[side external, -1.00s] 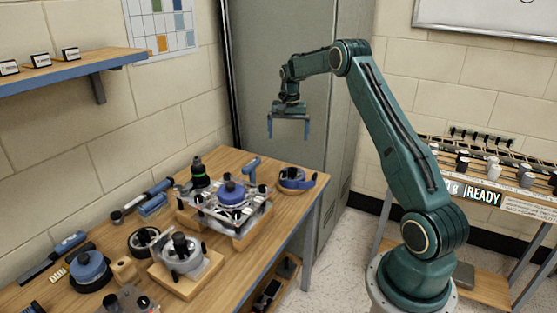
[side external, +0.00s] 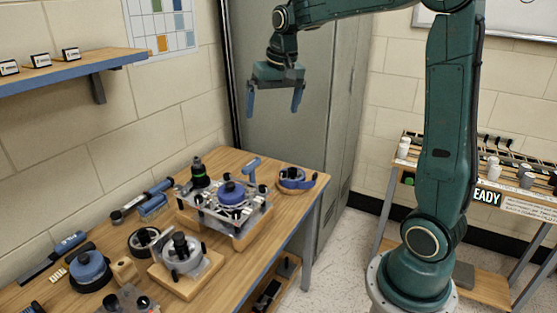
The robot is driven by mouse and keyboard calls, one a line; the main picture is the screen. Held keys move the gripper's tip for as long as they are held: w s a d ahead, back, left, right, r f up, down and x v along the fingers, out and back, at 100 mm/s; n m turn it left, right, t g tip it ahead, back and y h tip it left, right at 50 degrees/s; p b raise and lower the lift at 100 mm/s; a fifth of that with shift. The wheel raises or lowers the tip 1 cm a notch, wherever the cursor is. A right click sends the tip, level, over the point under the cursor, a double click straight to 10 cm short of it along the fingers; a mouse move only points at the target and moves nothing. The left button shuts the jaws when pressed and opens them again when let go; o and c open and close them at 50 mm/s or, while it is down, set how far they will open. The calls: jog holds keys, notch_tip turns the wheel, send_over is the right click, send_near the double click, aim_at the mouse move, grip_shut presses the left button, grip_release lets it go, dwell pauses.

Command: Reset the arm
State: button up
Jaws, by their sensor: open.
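My gripper (side external: 273,103) hangs from my green arm, fingers pointing down, in the upper middle of the side external view. Its two blue fingers are spread apart with nothing between them. It is high in the air in front of the grey cabinet, well above the far part of the wooden workbench (side external: 234,270). My arm stands upright from its base at the right and reaches left across the top of the picture. Part of the upper arm is cut off by the top edge.
The workbench holds a metal fixture with a blue knob (side external: 231,192), a round clamp on a wooden block (side external: 182,253) and several tools. A blue-edged shelf (side external: 75,70) juts from the left wall. A rack (side external: 480,165) with small bottles and a lit sign stands at right.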

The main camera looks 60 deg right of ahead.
jog(key=s+a+f+n+t, duration=0.1)
jog(key=s+a+n, duration=0.2)
jog(key=s+a, duration=0.4)
jog(key=s+a+n+t+y, duration=0.1)
jog(key=s+a+n, duration=0.3)
jog(key=s, duration=1)
jog(key=a+t, duration=0.1)
jog(key=a, duration=0.2)
jog(key=shift+s+a+f, duration=0.3)
jog(key=shift+a+f, duration=0.1)
